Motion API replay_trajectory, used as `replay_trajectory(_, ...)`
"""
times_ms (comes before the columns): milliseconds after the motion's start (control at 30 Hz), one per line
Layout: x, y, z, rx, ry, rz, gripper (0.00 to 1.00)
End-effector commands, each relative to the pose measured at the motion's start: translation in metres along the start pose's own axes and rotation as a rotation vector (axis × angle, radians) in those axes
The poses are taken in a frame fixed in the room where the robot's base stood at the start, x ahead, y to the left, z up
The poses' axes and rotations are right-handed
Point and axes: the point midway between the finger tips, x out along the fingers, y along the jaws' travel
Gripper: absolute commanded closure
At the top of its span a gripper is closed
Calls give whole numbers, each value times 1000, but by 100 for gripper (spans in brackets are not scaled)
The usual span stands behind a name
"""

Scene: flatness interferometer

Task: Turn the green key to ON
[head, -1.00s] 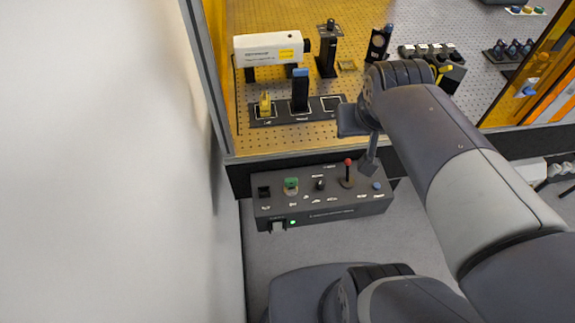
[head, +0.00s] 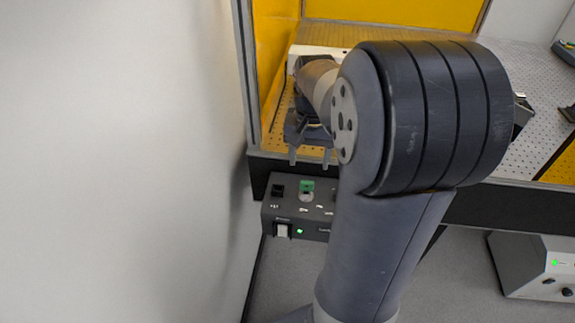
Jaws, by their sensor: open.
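The green key (head: 307,187) stands on the top of a dark control box (head: 271,214) at the front edge of the optical table, in the head view. The markings beside it are too small to read, so I cannot tell its set position. My gripper (head: 310,158) is open and empty, its two fingers pointing down toward the box. It appears just above and behind the key in the picture, apart from it. My arm hides the right part of the box, including its other controls.
A black switch (head: 278,190) sits left of the key. A green light (head: 300,231) glows on the box's front. A white wall (head: 120,160) is close on the left. Yellow panels (head: 390,20) enclose the perforated table. Another grey box (head: 535,265) stands at lower right.

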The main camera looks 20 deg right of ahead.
Motion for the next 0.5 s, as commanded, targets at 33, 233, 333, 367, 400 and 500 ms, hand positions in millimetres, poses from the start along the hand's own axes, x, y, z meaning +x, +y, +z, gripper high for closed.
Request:
replay_trajectory(33, 3, 1, -1, 4, -5, 1, 42)
replay_trajectory(233, 24, 1, 0, 5, -8, 1, 42)
replay_trajectory(333, 42, 1, 0, 5, -9, 2, 42)
replay_trajectory(367, 48, 1, 0, 4, -9, 2, 42)
replay_trajectory(400, 56, 1, 0, 4, -9, 2, 42)
replay_trajectory(500, 73, 0, 0, 4, -9, 2, 42)
